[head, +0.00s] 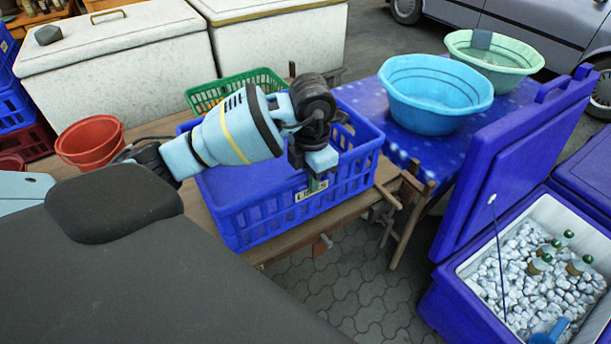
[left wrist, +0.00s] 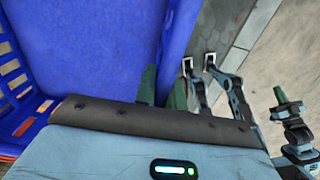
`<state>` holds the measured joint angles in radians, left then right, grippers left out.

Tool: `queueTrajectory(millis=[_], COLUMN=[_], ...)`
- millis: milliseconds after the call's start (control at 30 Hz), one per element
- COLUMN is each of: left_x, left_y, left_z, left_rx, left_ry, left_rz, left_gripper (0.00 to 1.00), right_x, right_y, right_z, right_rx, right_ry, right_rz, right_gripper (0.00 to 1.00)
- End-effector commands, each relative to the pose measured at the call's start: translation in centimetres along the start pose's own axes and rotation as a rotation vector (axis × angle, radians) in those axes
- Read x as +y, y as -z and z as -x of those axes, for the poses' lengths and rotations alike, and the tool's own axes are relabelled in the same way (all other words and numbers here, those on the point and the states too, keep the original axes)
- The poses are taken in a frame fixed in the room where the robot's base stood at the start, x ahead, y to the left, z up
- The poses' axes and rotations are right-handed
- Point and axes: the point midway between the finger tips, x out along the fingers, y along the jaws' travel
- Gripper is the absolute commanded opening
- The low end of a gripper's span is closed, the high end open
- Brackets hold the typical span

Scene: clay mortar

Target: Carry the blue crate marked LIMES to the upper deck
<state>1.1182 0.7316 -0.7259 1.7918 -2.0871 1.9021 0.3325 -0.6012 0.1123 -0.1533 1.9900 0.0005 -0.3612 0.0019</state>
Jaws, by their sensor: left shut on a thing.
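The blue crate (head: 270,217) with slatted walls and a pale label reading LIMES is over the wooden bench in the middle of the head view. I cannot tell whether it rests there or hangs slightly above. The part of its inside that I see is bare blue. My left gripper (head: 317,183) points down and is shut on the crate's near wall at the label. In the left wrist view, the crate (left wrist: 100,50) fills the left, with the dark green fingers (left wrist: 163,88) at its wall. No upper deck is clearly identifiable.
A green basket (head: 205,97) and red buckets (head: 90,140) are behind and left of the crate. A blue-covered table (head: 400,140) with basins (head: 436,92) stands to the right. An open blue cooler (head: 448,300) holds ice. Paved floor (head: 350,285) is clear in front.

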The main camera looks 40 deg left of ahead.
Motion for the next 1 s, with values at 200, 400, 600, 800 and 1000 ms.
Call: queueTrajectory(millis=[200, 400, 600, 800, 1000], left_x=[0.2, 0.2, 0.2, 0.1, 0.1], left_y=[0.1, 0.1, 0.1, 0.2, 0.2], left_z=[-2.0, -3.0, -3.0, -3.5, -3.5], left_rx=[-0.001, -0.004, -0.004, 0.002, 0.003], left_ry=[-0.005, -0.006, -0.007, -0.002, -0.002], left_rz=[0.003, 0.002, 0.003, 0.001, 0.001], left_gripper=[0.00, 0.00, 0.00, 0.20, 0.33], right_x=[0.1, 0.1, 0.0, 0.0, 0.0], right_y=[0.4, 0.4, 0.1, -0.1, -0.1], right_z=[0.1, 0.2, 0.3, 0.3, 0.3], right_rx=[0.007, 0.006, 0.002, -0.002, -0.003], right_ry=[0.000, 0.000, 0.000, 0.001, 0.001], right_rz=[0.003, 0.002, 0.002, 0.001, 0.001], right_gripper=[0.00, 0.00, 0.00, 0.00, 0.00])
